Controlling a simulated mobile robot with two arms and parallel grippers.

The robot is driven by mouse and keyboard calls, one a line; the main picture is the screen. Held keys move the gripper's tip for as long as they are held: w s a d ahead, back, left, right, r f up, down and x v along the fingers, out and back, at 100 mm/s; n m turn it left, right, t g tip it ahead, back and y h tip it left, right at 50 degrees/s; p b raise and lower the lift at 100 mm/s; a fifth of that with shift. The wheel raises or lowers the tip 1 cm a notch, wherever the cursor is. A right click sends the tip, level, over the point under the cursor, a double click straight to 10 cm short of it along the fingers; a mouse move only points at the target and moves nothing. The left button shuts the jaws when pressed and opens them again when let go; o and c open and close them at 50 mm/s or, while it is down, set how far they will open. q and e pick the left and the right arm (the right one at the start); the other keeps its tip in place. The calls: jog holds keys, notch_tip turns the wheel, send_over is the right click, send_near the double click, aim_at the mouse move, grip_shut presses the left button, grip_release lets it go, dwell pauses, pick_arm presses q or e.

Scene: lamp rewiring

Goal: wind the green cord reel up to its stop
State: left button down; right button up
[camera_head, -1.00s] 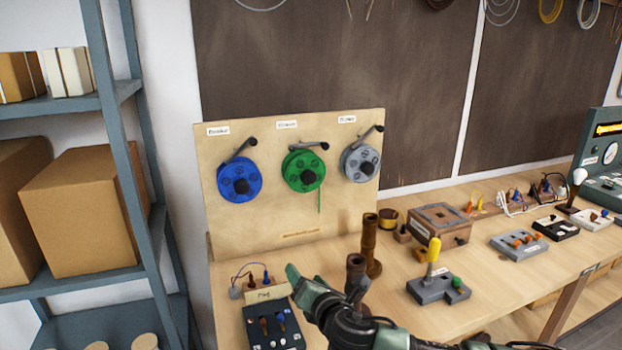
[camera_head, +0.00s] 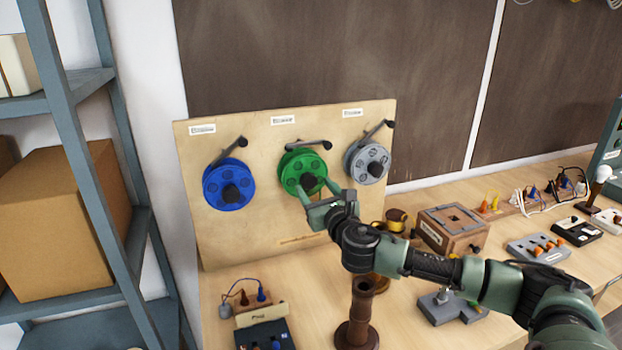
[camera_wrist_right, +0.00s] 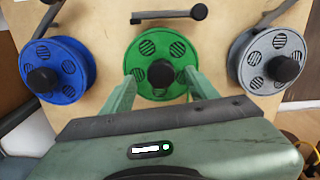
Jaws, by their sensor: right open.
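The green cord reel (camera_head: 301,165) hangs in the middle of an upright wooden board (camera_head: 270,225), with a dark hub knob and a crank arm (camera_head: 310,143) pointing right at its top. In the right wrist view the green reel (camera_wrist_right: 160,52) is straight ahead, its black knob (camera_wrist_right: 160,73) lying between my fingers. My right gripper (camera_head: 329,190) is open in front of the reel's lower part; in the wrist view (camera_wrist_right: 155,85) its two fingers stand apart on either side of the knob. Whether they touch the reel I cannot tell. The cord's end is hidden. My left gripper is not in view.
A blue reel (camera_head: 229,184) hangs left of the green one, a grey reel (camera_head: 367,161) right. Below stand a brown turned post (camera_head: 359,315), a wooden box (camera_head: 452,230) and a plug panel (camera_head: 262,330). Shelving (camera_head: 85,130) stands at the left.

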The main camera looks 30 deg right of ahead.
aim_at(310, 182)
jog(key=x, duration=0.3)
jog(key=shift+f, duration=0.1)
jog(key=shift+w+d+f+p, duration=0.1)
jog(key=shift+w+d+p, duration=0.1)
jog(key=shift+w+p, duration=0.25)
grip_shut()
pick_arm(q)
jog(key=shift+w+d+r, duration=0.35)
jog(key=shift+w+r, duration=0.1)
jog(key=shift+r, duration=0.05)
